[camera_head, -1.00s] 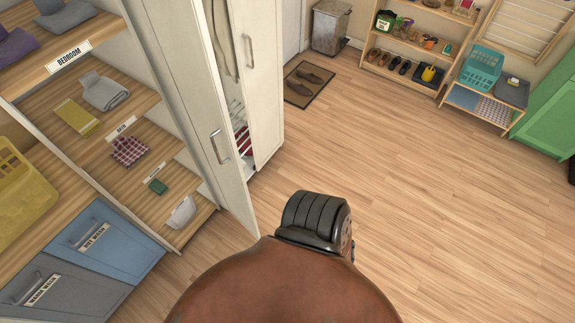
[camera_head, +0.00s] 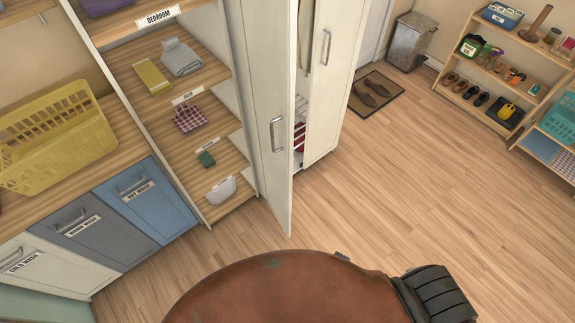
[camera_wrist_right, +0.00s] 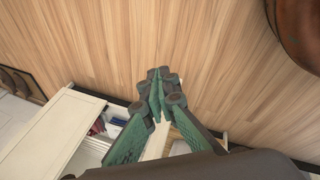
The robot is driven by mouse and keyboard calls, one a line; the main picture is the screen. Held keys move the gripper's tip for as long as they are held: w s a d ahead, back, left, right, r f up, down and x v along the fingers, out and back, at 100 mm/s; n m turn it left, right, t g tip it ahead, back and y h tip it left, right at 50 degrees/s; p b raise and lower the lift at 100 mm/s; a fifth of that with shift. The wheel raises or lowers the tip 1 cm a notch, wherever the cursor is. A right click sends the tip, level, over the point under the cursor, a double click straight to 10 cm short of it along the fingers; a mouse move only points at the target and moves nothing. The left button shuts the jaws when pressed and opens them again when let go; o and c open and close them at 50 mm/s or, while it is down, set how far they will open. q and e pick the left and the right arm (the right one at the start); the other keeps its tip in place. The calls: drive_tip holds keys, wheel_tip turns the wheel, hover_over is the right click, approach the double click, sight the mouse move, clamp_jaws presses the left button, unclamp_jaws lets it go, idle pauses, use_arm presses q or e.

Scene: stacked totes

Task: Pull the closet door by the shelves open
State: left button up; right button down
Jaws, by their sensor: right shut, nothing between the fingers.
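The closet door by the shelves (camera_head: 262,95) is white with a metal handle (camera_head: 277,135). In the head view it stands partly open, angled out from the closet, and a gap shows hanging clothes and red items inside. The other white door (camera_head: 330,90) has its own handle and is to the right. In the right wrist view my right gripper (camera_wrist_right: 160,76) has green fingers shut together with nothing held, over the floor. A white panel (camera_wrist_right: 52,128) and an opening with red and blue items lie at lower left. My left gripper is not in view.
Wooden shelves (camera_head: 205,88) with folded cloths stand left of the door. A yellow basket (camera_head: 60,150) rests above labelled bins (camera_head: 145,203). A doormat with shoes (camera_head: 374,108), a bin (camera_head: 408,42) and a shoe rack (camera_head: 462,97) are farther off. The wooden floor right of the closet is clear.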

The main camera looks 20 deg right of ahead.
drive_tip(key=w+a+r+n+t+b, duration=0.25)
drive_tip(key=w+a+r, duration=0.25)
drive_tip(key=w+r, duration=0.5)
drive_tip(key=w+a+r+n+t+b, duration=0.1)
drive_tip(key=w+a+r+n+t, duration=0.4)
drive_tip(key=w+r, duration=0.55)
drive_tip(key=s+a+r+t+b, duration=0.1)
drive_tip(key=s+a+r+t, duration=0.3)
drive_tip(key=r, duration=1.1)
drive_tip(key=w+a+r+t+b, duration=0.15)
drive_tip(key=a+r, duration=0.35)
drive_tip(key=r, duration=1)
use_arm(q)
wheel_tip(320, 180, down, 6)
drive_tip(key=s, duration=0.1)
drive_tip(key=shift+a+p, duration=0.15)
drive_tip(key=shift+p, duration=0.2)
use_arm(e)
drive_tip(key=w+d, duration=0.4)
drive_tip(key=w, duration=0.5)
drive_tip(key=shift+w+d+n+t, duration=0.3)
drive_tip(key=shift+n, duration=0.15)
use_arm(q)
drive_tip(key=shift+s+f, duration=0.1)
use_arm(e)
drive_tip(key=shift+f, duration=0.1)
